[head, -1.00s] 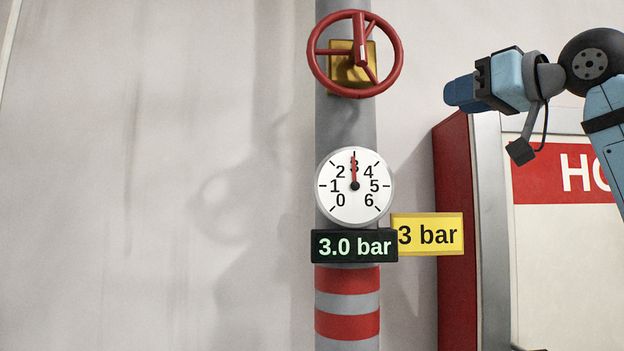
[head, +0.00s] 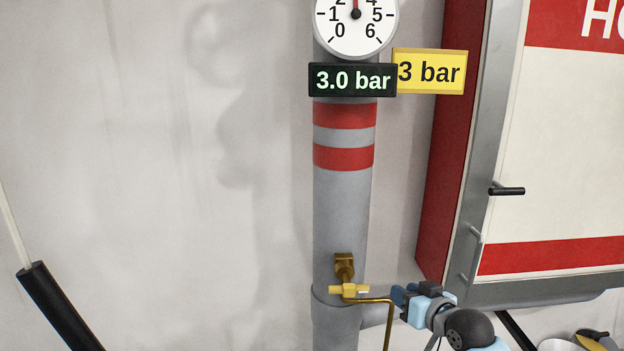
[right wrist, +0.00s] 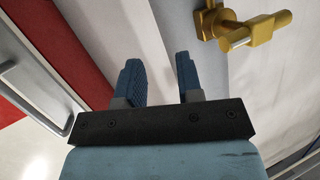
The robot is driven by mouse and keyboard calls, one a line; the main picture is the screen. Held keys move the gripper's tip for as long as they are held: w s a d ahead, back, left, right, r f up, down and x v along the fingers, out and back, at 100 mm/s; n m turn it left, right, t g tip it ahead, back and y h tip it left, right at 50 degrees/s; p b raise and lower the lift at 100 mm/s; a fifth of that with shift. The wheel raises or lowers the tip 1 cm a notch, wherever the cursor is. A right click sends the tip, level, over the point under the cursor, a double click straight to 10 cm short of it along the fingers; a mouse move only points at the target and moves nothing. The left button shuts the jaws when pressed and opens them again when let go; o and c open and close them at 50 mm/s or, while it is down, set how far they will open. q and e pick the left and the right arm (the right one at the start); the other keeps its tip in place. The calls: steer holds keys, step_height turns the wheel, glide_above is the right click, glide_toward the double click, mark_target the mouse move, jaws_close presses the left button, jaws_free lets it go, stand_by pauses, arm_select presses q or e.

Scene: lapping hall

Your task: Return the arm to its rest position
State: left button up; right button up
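My right gripper (head: 401,297) is low in the head view, just right of the grey pipe (head: 341,215) and a brass tap (head: 349,290). In the right wrist view its two blue fingers (right wrist: 161,80) stand apart with nothing between them, so it is open and empty. The brass tap also shows at the top right of that view (right wrist: 243,30), apart from the fingers. My left gripper is not in view.
A red-sided cabinet (head: 448,150) with a dark handle (head: 507,190) stands right of the pipe. A gauge (head: 356,22), a display reading 3.0 bar (head: 352,79) and a yellow 3 bar sign (head: 431,71) are above. The wall at left is mostly bare.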

steer(key=s+f+g+h, duration=0.1)
steer(key=s+f+h, duration=0.1)
steer(key=s+f, duration=1.5)
steer(key=s+f+g, duration=0.1)
steer(key=s+f, duration=0.4)
steer(key=s, duration=0.3)
steer(key=s+f, duration=0.6)
steer(key=s, duration=0.3)
steer(key=shift+f+g+h+p, duration=0.15)
steer(key=shift+g+h+p, duration=0.15)
steer(key=shift+g+p, duration=0.1)
steer(key=shift+w+a, duration=0.1)
stand_by(1.1)
